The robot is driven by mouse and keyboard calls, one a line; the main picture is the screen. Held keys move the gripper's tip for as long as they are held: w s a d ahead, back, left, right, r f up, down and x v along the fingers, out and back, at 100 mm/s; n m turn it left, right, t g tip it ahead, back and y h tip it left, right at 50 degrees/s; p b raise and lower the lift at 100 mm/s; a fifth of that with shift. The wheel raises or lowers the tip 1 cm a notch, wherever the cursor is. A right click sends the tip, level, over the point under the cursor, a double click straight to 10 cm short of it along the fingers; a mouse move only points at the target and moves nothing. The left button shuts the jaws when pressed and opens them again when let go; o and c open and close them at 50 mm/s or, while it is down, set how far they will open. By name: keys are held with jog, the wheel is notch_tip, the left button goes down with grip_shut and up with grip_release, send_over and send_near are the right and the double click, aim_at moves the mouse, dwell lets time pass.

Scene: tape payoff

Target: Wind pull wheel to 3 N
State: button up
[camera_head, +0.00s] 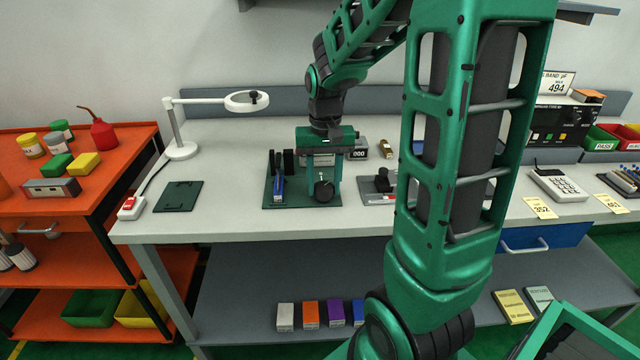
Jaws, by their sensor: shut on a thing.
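A small tape payoff fixture with a dark green base (272,202) stands on the bench left of the middle. Black uprights and a blue part stand at its left. A dark round wheel (324,191), seemingly the pull wheel, is at its right. My gripper (322,186) reaches down from above, with one green finger on each side of the wheel. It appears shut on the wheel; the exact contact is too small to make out. A small display (357,154) behind, partly hidden by my gripper, seems to read 000.
A white magnifier lamp (182,150) and a dark green plate (178,196) are to the left. A black and grey device (381,183) stands close right of the fixture. My arm hides part of the bench; a keypad device (558,184) is farther right. The front bench strip is clear.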

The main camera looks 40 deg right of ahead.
aim_at(323, 185)
jog(key=shift+w+m, duration=0.15)
jog(key=shift+m, duration=0.45)
jog(key=shift+r+m, duration=0.1)
jog(key=shift+m, duration=0.2)
jog(key=shift+a, duration=0.1)
jog(key=o, duration=1)
jog(key=shift+o, duration=0.2)
notch_tip(323, 185, up, 11)
jog(key=shift+f, duration=0.2)
